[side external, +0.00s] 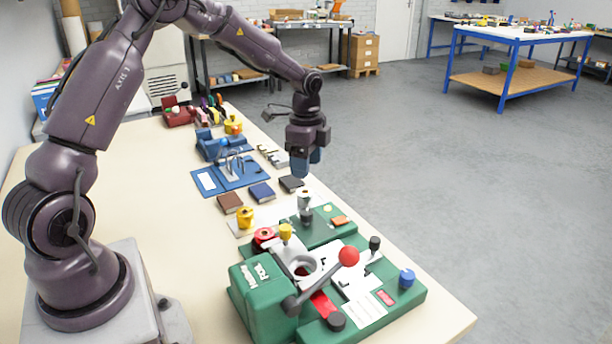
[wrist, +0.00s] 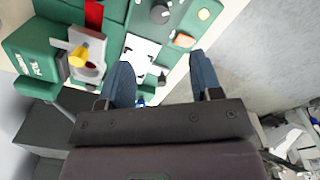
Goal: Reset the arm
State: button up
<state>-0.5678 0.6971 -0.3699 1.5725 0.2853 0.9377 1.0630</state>
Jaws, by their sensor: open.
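My gripper (side external: 303,163) hangs at the end of my purple arm, above the far right edge of the table in the side view. In the wrist view its two blue fingers (wrist: 165,82) stand wide apart with nothing between them. The gripper is open and empty, clear of the green machine and of the small notebooks below it.
A green machine (side external: 262,296) with a red-ball lever (side external: 348,257) stands at the table's near end. Open floor (side external: 420,150) is to the right.

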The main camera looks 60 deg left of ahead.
jog(key=shift+r, duration=0.1)
dwell(0.3)
jog(key=s+d+r+n+t, duration=0.3)
jog(key=s+d+r+n, duration=0.2)
jog(key=s+r, duration=0.3)
jog(key=s+d+r+n+t, duration=0.2)
jog(key=s+d+r+n, duration=0.4)
jog(key=s, duration=1)
jog(key=shift+d+r+t, duration=0.4)
jog(key=shift+d+r, duration=0.9)
jog(key=shift+r, duration=0.45)
